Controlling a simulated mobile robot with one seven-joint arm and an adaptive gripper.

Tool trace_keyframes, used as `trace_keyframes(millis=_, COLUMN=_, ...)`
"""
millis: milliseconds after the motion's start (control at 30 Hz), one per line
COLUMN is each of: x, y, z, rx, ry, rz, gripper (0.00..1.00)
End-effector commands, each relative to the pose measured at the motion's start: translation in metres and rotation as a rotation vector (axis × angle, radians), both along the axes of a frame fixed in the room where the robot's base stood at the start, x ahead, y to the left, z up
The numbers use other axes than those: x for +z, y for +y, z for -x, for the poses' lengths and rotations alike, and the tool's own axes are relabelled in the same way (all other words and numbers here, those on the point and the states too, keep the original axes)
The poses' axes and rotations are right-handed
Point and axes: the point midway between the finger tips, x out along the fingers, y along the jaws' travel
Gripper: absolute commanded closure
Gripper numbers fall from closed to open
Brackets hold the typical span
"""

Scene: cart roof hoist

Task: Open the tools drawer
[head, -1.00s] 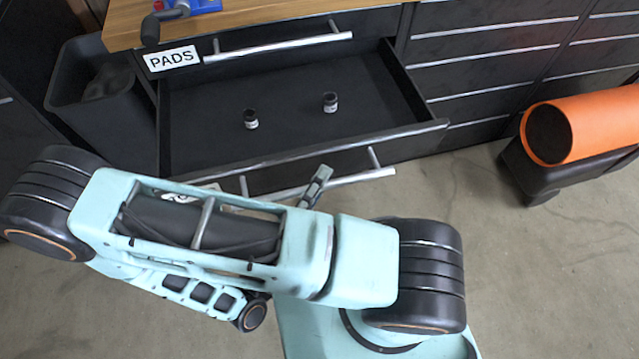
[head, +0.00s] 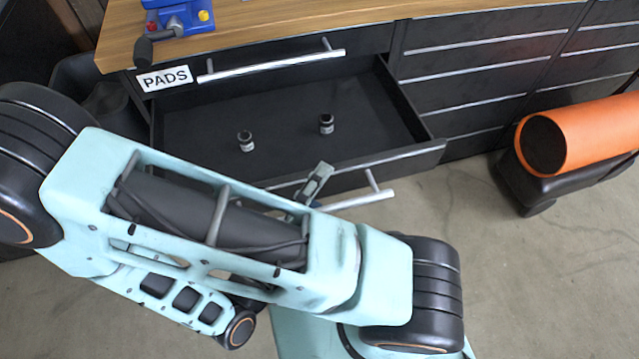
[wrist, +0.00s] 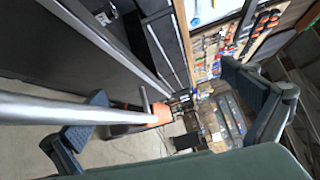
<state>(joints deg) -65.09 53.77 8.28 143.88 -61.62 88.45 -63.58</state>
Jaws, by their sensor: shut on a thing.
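A dark drawer (head: 280,100) below the one labelled PADS (head: 165,78) stands well open. Its own label is hidden behind my arm, so I cannot read whether it is the tools drawer. Its long silver bar handle (head: 362,198) runs along the front and also crosses the wrist view (wrist: 85,110). My gripper (head: 315,185) is at this handle, mostly hidden by my arm. In the wrist view my gripper (wrist: 165,115) has a finger on either side, with the bar passing between them. It is shut on the handle.
Two small dark jars (head: 326,124) (head: 246,141) stand inside the open drawer. The PADS drawer above is shut. A blue vise (head: 180,15) sits on the wooden worktop (head: 270,15). An orange roll (head: 585,135) lies on a black stand at right. The floor between is clear.

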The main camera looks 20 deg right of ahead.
Motion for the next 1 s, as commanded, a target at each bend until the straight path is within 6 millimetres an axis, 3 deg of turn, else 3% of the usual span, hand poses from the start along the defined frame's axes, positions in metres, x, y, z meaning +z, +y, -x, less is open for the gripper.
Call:
trace_keyframes(millis=33, x=0.044, y=0.009, z=-0.003, rx=0.039, ry=-0.095, rz=0.092, gripper=0.19)
trace_keyframes(millis=67, x=0.044, y=0.009, z=-0.003, rx=0.039, ry=-0.095, rz=0.092, gripper=0.19)
trace_keyframes(millis=100, x=0.008, y=0.000, z=0.001, rx=0.004, ry=-0.007, rz=0.001, gripper=0.21)
trace_keyframes(millis=733, x=0.002, y=0.028, z=0.027, rx=0.005, ry=-0.006, rz=-0.001, gripper=0.30)
trace_keyframes(millis=1000, x=-0.002, y=0.042, z=0.041, rx=0.005, ry=-0.006, rz=-0.003, gripper=0.29)
